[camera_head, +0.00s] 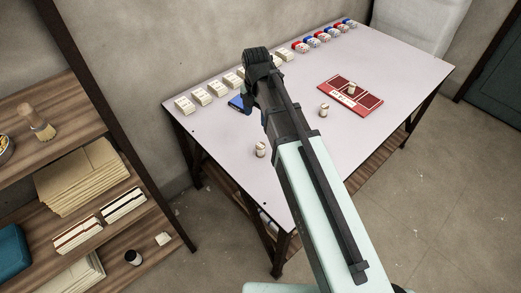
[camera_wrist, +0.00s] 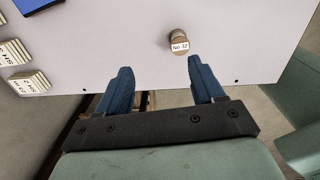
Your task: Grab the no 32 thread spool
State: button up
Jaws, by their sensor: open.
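A small brown spool with a white label reading "No 32" (camera_wrist: 180,44) stands on the pale table in the wrist view, just beyond the right fingertip. A small white-labelled spool near the table's left edge in the head view (camera_head: 260,150) appears to be the same one; its label is too small to read there. My gripper (camera_wrist: 158,74) is open and empty, its two blue fingers apart. The spool is not between them. In the head view my gripper is over the left part of the table, and its fingers are partly hidden by my arm.
Several labelled card stacks (camera_head: 202,96) line the table's back edge, with a blue item (camera_head: 236,102) near them. Red, blue and white pieces (camera_head: 325,36) sit at the back right. Another spool (camera_head: 324,110) stands mid-table, and one stands on a red board (camera_head: 337,93).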

aim_at(260, 146)
jog(key=s+f, duration=0.1)
jog(key=f, duration=0.2)
jog(key=s+f+n, duration=0.1)
jog(key=f, duration=0.2)
jog(key=s+d+f+n, duration=0.1)
jog(key=f, duration=0.2)
jog(key=shift+d, duration=0.1)
jog(key=shift+f, duration=0.1)
jog(key=shift+f, duration=0.1)
jog(key=shift+s+d+f, duration=0.15)
jog(key=shift+f, duration=2.3)
jog(key=c, duration=1.1)
